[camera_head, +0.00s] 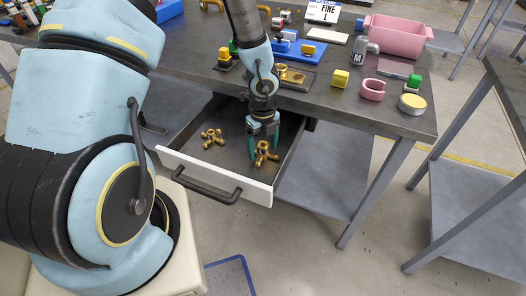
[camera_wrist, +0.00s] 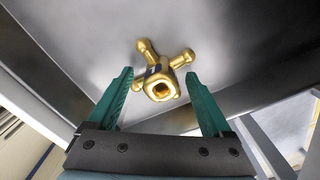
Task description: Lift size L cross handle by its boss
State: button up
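Two brass cross handles lie in the open drawer in the head view. One cross handle (camera_head: 264,156) is on the right, under my gripper (camera_head: 263,146); the other cross handle (camera_head: 213,138) is on the left. The right one also shows in the wrist view (camera_wrist: 162,80), with its square-holed boss facing the camera and a dark mark on its side. I cannot read a size on either. My gripper's teal fingers (camera_wrist: 159,76) are open, one on each side of the boss, with gaps visible. I cannot tell how far the fingertips are above it.
The drawer (camera_head: 181,162) has a white front with a dark handle and walls close around the cross handles.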

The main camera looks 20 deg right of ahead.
jog(key=c, duration=1.2)
notch_tip(320, 180, up, 10)
jog(key=shift+r+p, duration=0.1)
jog(key=shift+p, duration=0.55)
jog(key=o, duration=0.7)
jog(key=shift+c, duration=0.2)
grip_shut()
jog(key=shift+r+p, duration=2.2)
jog(key=shift+p, duration=0.25)
